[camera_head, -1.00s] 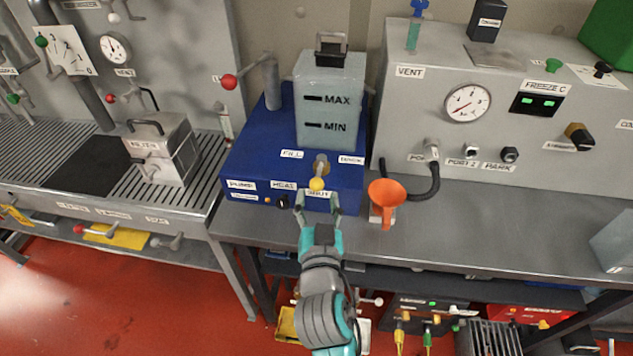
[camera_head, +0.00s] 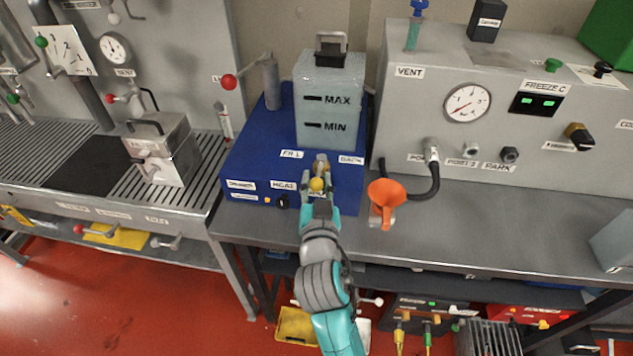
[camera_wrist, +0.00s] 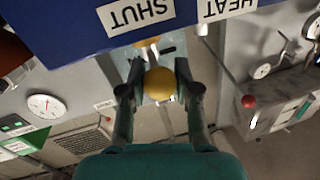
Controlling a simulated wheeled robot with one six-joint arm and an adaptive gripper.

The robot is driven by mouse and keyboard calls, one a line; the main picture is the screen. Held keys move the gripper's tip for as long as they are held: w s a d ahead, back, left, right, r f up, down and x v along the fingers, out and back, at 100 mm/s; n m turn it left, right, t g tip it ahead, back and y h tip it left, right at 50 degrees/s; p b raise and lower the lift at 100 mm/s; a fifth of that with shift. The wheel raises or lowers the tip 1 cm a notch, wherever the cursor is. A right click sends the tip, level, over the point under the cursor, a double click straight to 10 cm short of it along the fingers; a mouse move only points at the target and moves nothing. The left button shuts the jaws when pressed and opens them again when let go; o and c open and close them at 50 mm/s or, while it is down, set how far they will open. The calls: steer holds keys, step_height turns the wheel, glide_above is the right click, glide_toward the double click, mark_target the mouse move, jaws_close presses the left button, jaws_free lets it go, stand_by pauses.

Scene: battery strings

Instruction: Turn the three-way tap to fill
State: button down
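The three-way tap (camera_head: 321,166) is on the front of the blue unit (camera_head: 240,165). Its lever ends in a yellow ball knob (camera_head: 316,185), pointing down toward the SHUT label (camera_wrist: 142,12); the FILL label (camera_head: 291,154) is to the tap's upper left. In the wrist view, where the labels are upside down, the yellow knob (camera_wrist: 160,83) sits between the two fingers of my gripper (camera_wrist: 158,76). The fingers are apart, with a narrow gap showing on each side of the knob. In the head view my gripper (camera_head: 317,180) partly hides the SHUT label.
A grey tank (camera_head: 327,100) marked MAX and MIN stands on the blue unit. A red-knobbed lever (camera_head: 229,82) is at its left.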

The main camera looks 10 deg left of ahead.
mark_target(293, 182)
steer(key=shift+a, duration=0.15)
steer(key=a+m+h, duration=0.1)
steer(key=h, duration=0.1)
steer(key=a+m+h, duration=0.1)
steer(key=m+h, duration=0.1)
steer(key=h, duration=0.1)
steer(key=a+m+h, duration=0.1)
steer(key=h, duration=0.1)
steer(key=shift+w+r+m, duration=0.1)
steer(key=shift+w+m, duration=0.25)
steer(key=shift+m, duration=0.05)
steer(key=m+h, duration=0.1)
steer(key=h, duration=0.1)
steer(key=a+m+g+h, duration=0.1)
steer(key=h, duration=0.1)
steer(key=shift+w+a+m, duration=0.2)
steer(key=shift+w+m, duration=0.1)
steer(key=shift+w, duration=0.1)
steer(key=shift+w+a+m+g+h, duration=0.3)
steer(key=shift+m+g+h, duration=0.35)
steer(key=shift+h, duration=0.3)
steer(key=shift+w+a+m+g+h, duration=0.25)
steer(key=shift+m+g+h, duration=0.4)
steer(key=shift+h, duration=0.3)
steer(key=c, duration=0.8)
jaws_free()
